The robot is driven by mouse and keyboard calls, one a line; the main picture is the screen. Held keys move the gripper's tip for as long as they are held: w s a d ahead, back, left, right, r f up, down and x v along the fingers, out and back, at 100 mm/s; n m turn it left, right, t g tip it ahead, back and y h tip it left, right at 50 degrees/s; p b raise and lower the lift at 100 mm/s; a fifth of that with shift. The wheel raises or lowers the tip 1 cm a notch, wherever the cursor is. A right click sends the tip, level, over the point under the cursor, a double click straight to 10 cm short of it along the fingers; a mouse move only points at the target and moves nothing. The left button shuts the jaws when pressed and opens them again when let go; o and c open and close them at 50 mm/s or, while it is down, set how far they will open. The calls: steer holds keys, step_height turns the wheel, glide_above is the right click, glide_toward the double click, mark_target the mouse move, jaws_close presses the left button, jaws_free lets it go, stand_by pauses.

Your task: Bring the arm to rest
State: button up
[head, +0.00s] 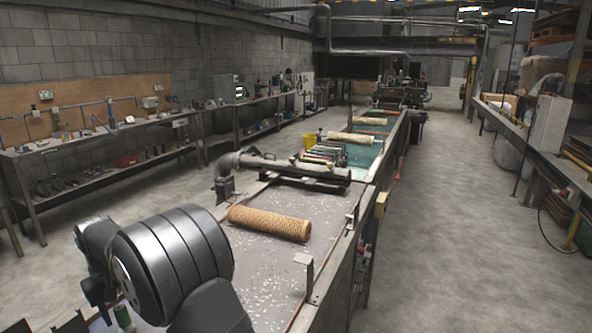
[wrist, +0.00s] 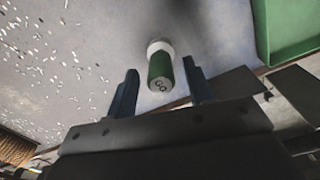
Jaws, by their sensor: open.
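My gripper (wrist: 160,67) shows in the wrist view with its two blue fingers apart. A small green and white cylinder (wrist: 159,68) with letters on its near end is between the fingers in that view. Gaps show on both sides of it, and the fingers do not appear to grip it. In the head view my arm fills the lower left, and part of the green cylinder (head: 123,318) shows below it at the picture's bottom edge. My gripper is mostly hidden or cut off there.
A tan mesh tube (head: 270,222) lies on the grey table (head: 265,265), which is strewn with pale flakes. A small upright bracket (head: 309,272) stands at the table's right edge. A green tray (wrist: 287,32) is at the wrist view's upper right. The table's middle front is clear.

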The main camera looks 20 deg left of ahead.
steer(key=shift+r, duration=0.7)
steer(key=shift+f, duration=0.1)
